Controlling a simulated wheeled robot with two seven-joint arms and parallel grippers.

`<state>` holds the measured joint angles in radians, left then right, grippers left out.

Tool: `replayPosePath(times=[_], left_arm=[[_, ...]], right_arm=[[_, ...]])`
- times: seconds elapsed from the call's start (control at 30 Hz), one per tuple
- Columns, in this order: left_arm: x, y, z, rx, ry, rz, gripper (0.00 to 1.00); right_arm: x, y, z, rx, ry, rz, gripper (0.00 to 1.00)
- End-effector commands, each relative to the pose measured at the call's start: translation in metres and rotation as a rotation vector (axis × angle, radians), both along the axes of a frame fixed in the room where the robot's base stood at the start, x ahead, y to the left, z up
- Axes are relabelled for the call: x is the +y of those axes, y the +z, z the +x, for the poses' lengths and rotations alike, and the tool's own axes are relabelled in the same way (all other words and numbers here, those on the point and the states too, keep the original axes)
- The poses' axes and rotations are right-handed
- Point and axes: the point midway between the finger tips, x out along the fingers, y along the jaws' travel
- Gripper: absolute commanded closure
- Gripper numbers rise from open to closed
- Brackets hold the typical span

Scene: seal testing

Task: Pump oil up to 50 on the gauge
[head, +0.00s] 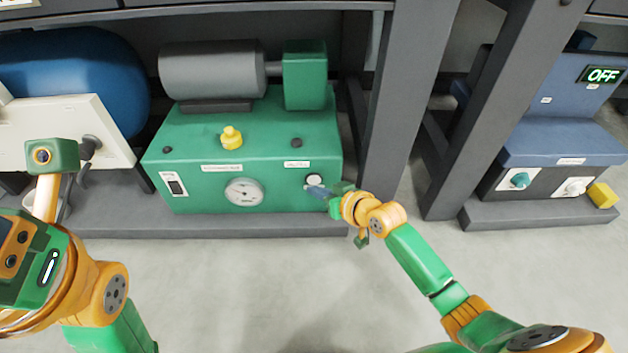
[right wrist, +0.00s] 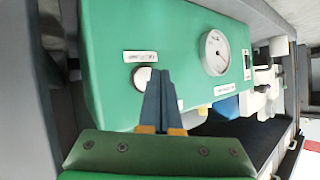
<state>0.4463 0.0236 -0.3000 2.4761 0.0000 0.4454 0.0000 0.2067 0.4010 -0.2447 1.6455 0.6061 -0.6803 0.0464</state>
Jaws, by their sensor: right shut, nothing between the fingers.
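The green oil pump unit (head: 250,150) stands on a low grey shelf in the head view. Its round white-faced gauge (head: 244,192) is on the front; it also shows in the right wrist view (right wrist: 215,52). The needle reading is too small to tell. A white round button (head: 314,180) sits right of the gauge under a label. My right gripper (head: 316,190) is shut and empty, its dark fingertips at the button. In the right wrist view the fingertips overlap the button (right wrist: 142,78); whether they touch it I cannot tell. My left arm shows at the left, its fingers out of sight.
A yellow knob (head: 231,138) and a grey motor (head: 212,70) are on top of the unit, with a switch (head: 175,184) at front left. A dark post (head: 408,90) stands close on the right. A blue device (head: 560,130) reads OFF. The floor in front is clear.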

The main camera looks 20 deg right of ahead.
Motion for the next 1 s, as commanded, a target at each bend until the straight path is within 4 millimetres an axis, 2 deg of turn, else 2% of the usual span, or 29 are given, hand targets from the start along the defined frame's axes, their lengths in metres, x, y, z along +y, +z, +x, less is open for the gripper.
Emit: replayPosePath(times=[1.0], left_arm=[[-0.0002,-0.0009,0.0005,0.002,0.000,0.001,0.08]], right_arm=[[-0.0025,0.0002,0.0083,0.000,0.000,0.000,1.00]])
